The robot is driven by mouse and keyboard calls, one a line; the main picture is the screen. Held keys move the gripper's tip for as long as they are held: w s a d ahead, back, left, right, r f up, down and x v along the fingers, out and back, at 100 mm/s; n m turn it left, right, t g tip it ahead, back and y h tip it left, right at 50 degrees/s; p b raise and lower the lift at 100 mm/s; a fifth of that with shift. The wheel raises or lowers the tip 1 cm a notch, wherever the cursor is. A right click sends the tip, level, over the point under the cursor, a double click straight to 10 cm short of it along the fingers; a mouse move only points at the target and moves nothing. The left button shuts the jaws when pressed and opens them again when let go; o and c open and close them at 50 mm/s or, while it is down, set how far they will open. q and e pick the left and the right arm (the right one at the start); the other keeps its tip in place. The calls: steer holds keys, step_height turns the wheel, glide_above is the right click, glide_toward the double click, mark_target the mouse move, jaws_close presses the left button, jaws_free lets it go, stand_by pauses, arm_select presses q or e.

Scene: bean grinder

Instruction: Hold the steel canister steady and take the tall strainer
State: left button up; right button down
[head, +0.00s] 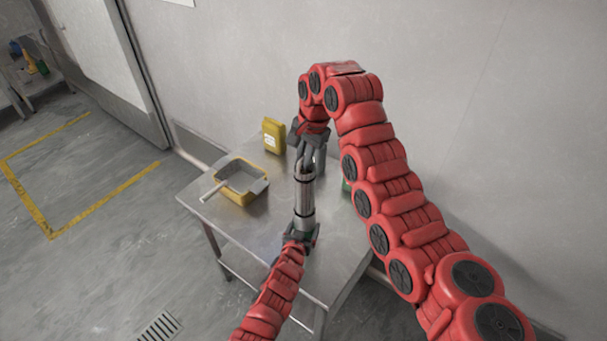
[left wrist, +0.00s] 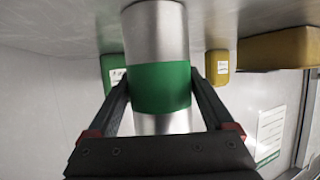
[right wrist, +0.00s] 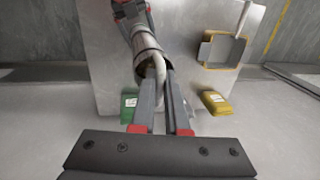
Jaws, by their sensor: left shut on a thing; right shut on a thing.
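The steel canister (head: 304,222) stands on the metal table. In the left wrist view it is bright steel with a green band (left wrist: 160,88). My left gripper (head: 302,236) is shut around its sides, with one finger on each side of the band. In the right wrist view the fingers close at a pale handle (right wrist: 157,66) by the strainer's rim. How much of the strainer sits inside the canister is hidden.
A yellow packet (head: 273,136) stands at the back. A green packet (right wrist: 129,108) is behind the canister, mostly covered by my right arm in the head view. The table's front left is bare.

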stand_by(0.3)
arm_select(q)
steer(key=o, duration=1.4)
steer(key=shift+s, duration=0.1)
steer(key=shift+v, duration=5.95)
